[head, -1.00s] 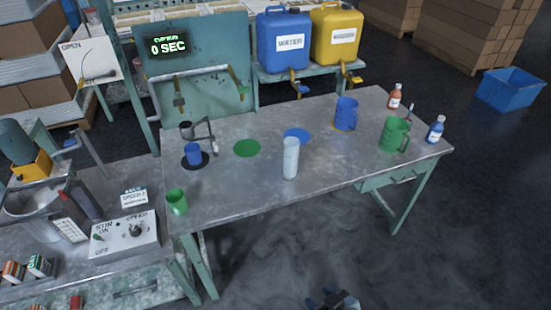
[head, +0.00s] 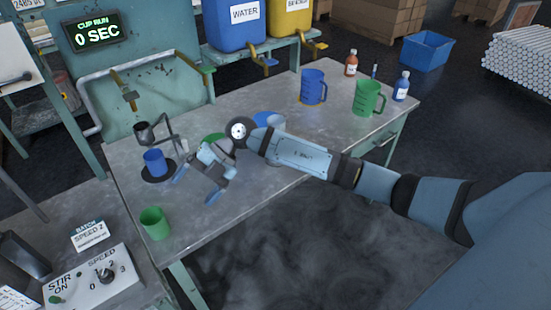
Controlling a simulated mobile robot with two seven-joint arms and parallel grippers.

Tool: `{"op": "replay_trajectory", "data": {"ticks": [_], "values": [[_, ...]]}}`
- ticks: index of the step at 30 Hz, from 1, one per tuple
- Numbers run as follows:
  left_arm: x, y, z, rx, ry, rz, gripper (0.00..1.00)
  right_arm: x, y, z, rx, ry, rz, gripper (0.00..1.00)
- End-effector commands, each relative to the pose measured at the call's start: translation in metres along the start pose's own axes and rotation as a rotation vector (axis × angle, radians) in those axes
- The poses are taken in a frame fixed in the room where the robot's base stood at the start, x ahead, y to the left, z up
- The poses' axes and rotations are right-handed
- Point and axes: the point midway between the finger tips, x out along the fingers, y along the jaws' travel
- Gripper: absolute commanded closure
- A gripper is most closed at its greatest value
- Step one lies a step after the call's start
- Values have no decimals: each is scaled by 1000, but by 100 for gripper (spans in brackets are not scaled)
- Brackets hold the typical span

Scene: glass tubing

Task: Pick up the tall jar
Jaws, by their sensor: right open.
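The tall jar, a pale slim cylinder a second ago, cannot be made out now. My right arm reaches across the bench from the right and covers part of the middle, where the jar may be hidden. My right gripper (head: 196,194) is over the front middle of the bench, with its fingers apart and nothing seen between them. It is right of the blue cup (head: 155,162) and above and right of the green cup (head: 154,223). My left gripper is not in view.
The grey bench (head: 240,195) holds a blue jug (head: 312,88), a green jug (head: 368,97), a brown bottle (head: 351,64) and a blue-labelled bottle (head: 401,87) at the right. A stirrer control box (head: 93,277) is at lower left. A blue disc (head: 266,118) is partly covered.

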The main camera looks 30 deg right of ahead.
Motion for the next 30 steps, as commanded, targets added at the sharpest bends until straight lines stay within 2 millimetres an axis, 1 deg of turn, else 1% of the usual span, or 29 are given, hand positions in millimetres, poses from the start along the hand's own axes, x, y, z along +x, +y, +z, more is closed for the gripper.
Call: {"op": "replay_trajectory", "data": {"ticks": [1,2,3,5,6,8,9,12,15,17,19,27,30], "values": [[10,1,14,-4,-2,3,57,-18,-9,29,-3,-100,-136,11],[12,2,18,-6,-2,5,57,-32,-13,44,10,-166,-219,11],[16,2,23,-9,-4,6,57,-54,-18,63,35,-259,-321,11],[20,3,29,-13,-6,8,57,-92,-22,88,89,-410,-455,11],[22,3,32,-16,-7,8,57,-118,-23,100,130,-510,-529,11],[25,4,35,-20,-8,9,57,-157,-23,115,199,-656,-617,11],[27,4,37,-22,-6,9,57,-182,-22,122,244,-747,-661,11],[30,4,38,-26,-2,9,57,-231,-19,129,345,-927,-734,11],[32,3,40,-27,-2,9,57,-262,-16,130,413,-1039,-765,11],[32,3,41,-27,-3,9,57,-270,-18,132,434,-1071,-776,11],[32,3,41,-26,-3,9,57,-273,-23,136,447,-1088,-781,11],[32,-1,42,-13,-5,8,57,-260,-62,167,448,-1087,-781,11],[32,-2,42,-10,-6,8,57,-257,-72,176,446,-1085,-780,11]]}}
